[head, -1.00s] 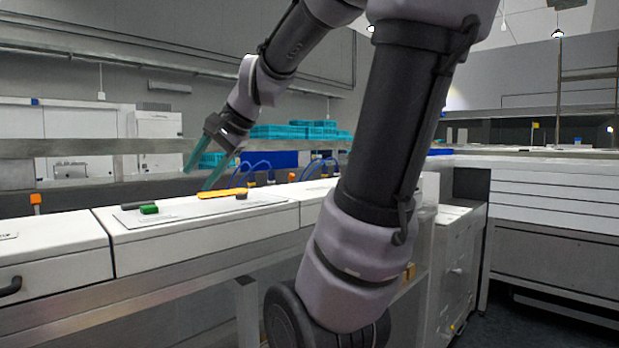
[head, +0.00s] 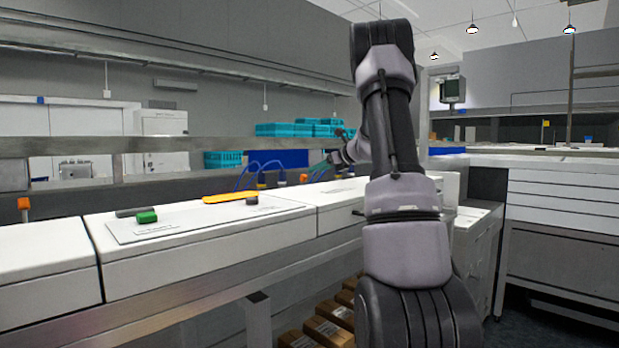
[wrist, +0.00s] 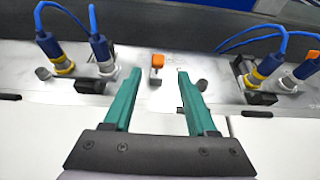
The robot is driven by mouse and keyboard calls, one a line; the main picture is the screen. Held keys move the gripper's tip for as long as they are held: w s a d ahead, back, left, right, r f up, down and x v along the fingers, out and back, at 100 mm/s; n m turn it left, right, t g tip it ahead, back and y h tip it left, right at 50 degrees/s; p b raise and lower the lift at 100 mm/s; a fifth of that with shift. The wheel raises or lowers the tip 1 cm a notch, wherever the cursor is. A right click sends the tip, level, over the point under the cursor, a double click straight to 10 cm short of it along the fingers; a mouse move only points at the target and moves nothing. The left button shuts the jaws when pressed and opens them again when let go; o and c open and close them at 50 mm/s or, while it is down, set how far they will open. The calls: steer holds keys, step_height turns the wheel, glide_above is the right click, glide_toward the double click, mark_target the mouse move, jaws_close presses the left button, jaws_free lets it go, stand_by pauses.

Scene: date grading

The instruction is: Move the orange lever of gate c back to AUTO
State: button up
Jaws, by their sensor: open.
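An orange lever (wrist: 157,61) with a pale stem stands on the metal rail in the wrist view. It appears between and just beyond the green fingertips of my gripper (wrist: 160,75), which is open with nothing between its fingers. I see no contact with the lever. I cannot read a gate letter or an AUTO mark, so I cannot tell which gate this is or its setting. Another orange lever (head: 23,203) stands at the far left.
Blue-cabled connectors (wrist: 103,52) stand left of the lever, and more (wrist: 268,65) stand right. White covers (head: 205,240) run below the rail. A green block (head: 147,216), a dark block (head: 252,200) and a yellow item (head: 231,198) lie on top. Brown boxes (head: 328,331) sit underneath.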

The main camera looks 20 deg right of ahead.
mark_target(305, 175)
steer(key=x, duration=0.9)
steer(key=shift+a, duration=0.15)
jaws_close()
stand_by(1.0)
